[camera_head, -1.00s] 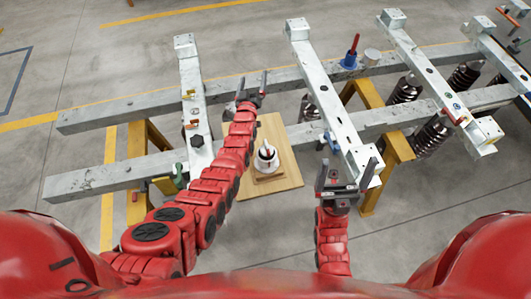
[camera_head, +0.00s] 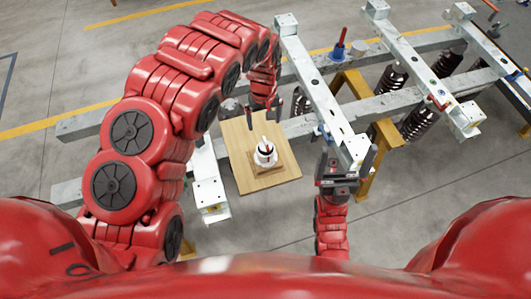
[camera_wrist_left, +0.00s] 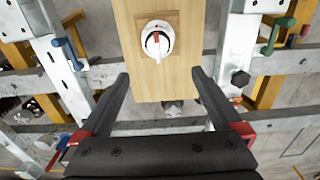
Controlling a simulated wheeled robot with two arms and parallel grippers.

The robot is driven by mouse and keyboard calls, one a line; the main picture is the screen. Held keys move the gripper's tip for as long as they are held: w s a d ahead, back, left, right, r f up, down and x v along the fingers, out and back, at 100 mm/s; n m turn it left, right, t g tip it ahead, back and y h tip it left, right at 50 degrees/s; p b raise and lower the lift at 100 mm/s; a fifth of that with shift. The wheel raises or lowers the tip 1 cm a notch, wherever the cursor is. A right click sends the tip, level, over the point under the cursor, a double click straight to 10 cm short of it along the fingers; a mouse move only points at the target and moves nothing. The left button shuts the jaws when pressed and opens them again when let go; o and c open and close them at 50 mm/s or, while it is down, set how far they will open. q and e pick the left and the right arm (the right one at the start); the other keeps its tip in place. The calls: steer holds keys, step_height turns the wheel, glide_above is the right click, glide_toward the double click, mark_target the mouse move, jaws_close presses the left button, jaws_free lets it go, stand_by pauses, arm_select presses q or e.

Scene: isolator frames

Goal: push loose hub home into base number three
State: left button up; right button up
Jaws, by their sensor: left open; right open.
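A white round hub (camera_head: 265,147) with a red bar and a dark part on its top sits on a small wooden block on a light wooden board (camera_head: 236,168). It also shows in the left wrist view (camera_wrist_left: 157,38), near the top, with the red bar across its white face. I cannot tell how deep it sits, and no base number is readable. My left gripper (camera_head: 265,108) is open and empty above the board's far edge, beyond the hub. Its spread fingers (camera_wrist_left: 160,76) show in the left wrist view, apart from the hub. My right gripper (camera_head: 346,160) is open, right of the board.
Pale metal beams form a frame around the board. A cross beam (camera_head: 318,75) stands close right of it, near my right gripper. A yellow stand (camera_head: 386,150) and dark coil springs (camera_head: 418,120) lie further right. A red-handled blue tool (camera_head: 339,46) stands on the far beam.

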mark_target(265, 141)
arm_select(q)
step_height(265, 141, down, 10)
steer(key=b, duration=0.7)
steer(key=shift+d+r, duration=0.15)
steer(key=shift+f, duration=0.2)
steer(key=shift+f+p, duration=0.35)
steer(key=shift+f, duration=0.5)
steer(key=shift+f+p, duration=0.4)
steer(key=shift+p, duration=0.1)
steer(key=f+p, duration=0.1)
steer(key=f, duration=0.1)
steer(key=shift+s+d+f+p, duration=0.15)
steer(key=shift+s+f+p, duration=0.05)
steer(key=shift+f+p, duration=0.2)
steer(key=shift+f, duration=0.85)
steer(key=shift+w+p, duration=0.1)
steer(key=shift+p, duration=0.2)
jaws_close()
